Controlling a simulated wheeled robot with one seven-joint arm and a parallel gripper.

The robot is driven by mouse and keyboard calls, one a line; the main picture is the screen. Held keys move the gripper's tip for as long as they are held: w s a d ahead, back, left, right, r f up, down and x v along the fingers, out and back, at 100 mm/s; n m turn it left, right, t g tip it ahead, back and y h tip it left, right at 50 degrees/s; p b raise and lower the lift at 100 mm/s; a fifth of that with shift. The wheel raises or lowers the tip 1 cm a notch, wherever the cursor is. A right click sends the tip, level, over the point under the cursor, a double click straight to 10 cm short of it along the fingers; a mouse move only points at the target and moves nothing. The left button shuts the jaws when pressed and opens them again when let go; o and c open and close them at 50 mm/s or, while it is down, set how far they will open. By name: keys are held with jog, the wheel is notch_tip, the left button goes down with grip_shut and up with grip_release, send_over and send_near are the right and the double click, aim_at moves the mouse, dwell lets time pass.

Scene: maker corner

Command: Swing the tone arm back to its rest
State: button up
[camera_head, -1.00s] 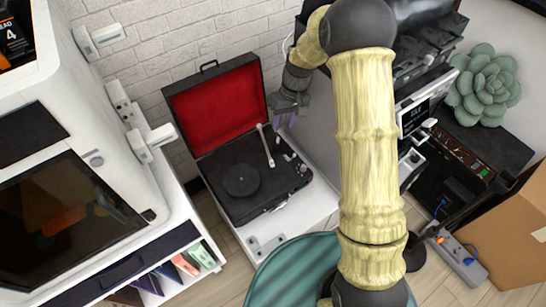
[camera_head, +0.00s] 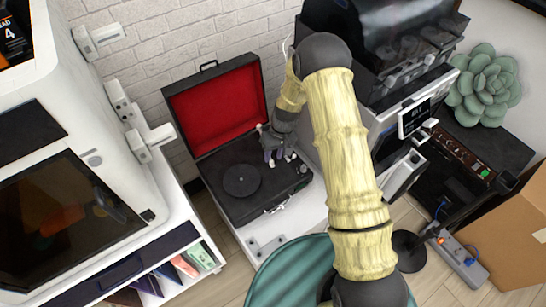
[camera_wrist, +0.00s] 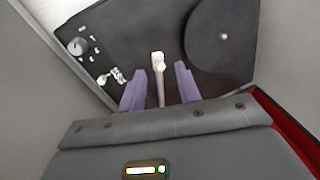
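The record player (camera_head: 235,208) is an open black case with a red-lined lid (camera_head: 218,105) on a white cabinet. Its round platter (camera_head: 242,180) is on the left of the deck, and it also shows in the wrist view (camera_wrist: 222,36). The pale tone arm (camera_wrist: 159,68) lies between my two purple fingers in the wrist view, with a gap on each side. My gripper (camera_wrist: 160,92) is open around it and low over the deck. In the head view my gripper (camera_head: 277,156) hides most of the tone arm.
A knob and small white parts (camera_wrist: 78,46) sit on the deck beside the tone arm. A white machine (camera_head: 80,150) stands at the left. Black equipment (camera_head: 385,50) and a succulent (camera_head: 484,84) are at the right. A teal stool (camera_head: 290,275) is in front.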

jog(key=shift+x, duration=0.85)
grip_shut()
jog(key=shift+w+d+n+g+b, duration=0.1)
jog(key=shift+w+d+n, duration=0.35)
jog(key=shift+d+n, duration=0.35)
jog(key=shift+w+d+n+g+b, duration=0.15)
jog(key=shift+w+d+n, duration=0.3)
jog(key=shift+d, duration=0.5)
jog(key=shift+w+d+n+g+b, duration=0.1)
jog(key=shift+w+d+n, duration=0.35)
jog(key=shift+d+n, duration=0.35)
jog(key=shift+d, duration=0.1)
grip_release()
